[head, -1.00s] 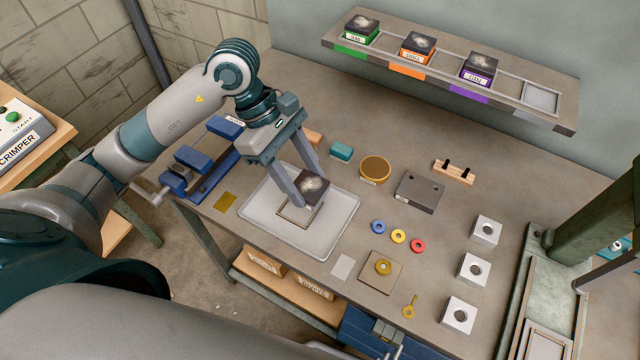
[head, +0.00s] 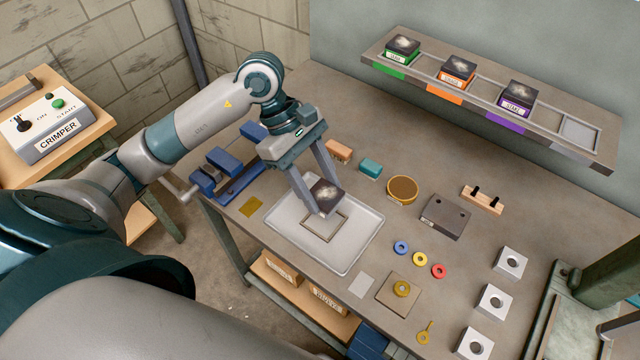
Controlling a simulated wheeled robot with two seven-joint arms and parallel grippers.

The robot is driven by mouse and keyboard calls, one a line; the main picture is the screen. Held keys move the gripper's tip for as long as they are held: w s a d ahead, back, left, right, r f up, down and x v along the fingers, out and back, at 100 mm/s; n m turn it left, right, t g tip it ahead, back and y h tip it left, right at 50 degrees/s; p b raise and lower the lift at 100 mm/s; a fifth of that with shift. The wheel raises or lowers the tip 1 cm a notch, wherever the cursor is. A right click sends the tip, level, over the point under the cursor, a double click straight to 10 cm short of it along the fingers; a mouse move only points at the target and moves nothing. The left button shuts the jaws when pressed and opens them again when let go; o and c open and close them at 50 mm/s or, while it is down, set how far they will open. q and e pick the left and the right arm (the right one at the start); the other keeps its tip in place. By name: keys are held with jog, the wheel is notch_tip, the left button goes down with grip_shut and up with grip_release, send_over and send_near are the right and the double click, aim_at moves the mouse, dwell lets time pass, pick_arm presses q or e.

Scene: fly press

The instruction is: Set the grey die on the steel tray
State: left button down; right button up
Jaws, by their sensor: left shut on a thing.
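The grey die (head: 326,195) is a dark block with a pale mottled patch on top. My left gripper (head: 328,200) is shut on it, with a finger on either side. The die is over the steel tray (head: 349,261), near the far edge of the square outline (head: 310,229) in the tray's middle. It looks slightly above the tray, but the gap is hard to judge. The fingers and die hide part of the tray. My right gripper is not in view.
A shelf (head: 480,100) at the back holds green, orange and purple-labelled dies and an empty grey slot (head: 580,132). A blue vise (head: 225,172) stands left of the tray. Blue, yellow and red rings (head: 421,259), a dark block (head: 445,216) and several white blocks lie to the right.

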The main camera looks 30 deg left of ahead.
pick_arm(q)
jog(key=shift+f+b, duration=0.7)
jog(key=shift+f, duration=1.35)
jog(key=shift+f+b, duration=1.05)
jog(key=shift+b, duration=0.25)
jog(key=shift+b, duration=0.4)
jog(key=shift+b, duration=0.55)
jog(key=shift+f, duration=0.1)
dwell(0.4)
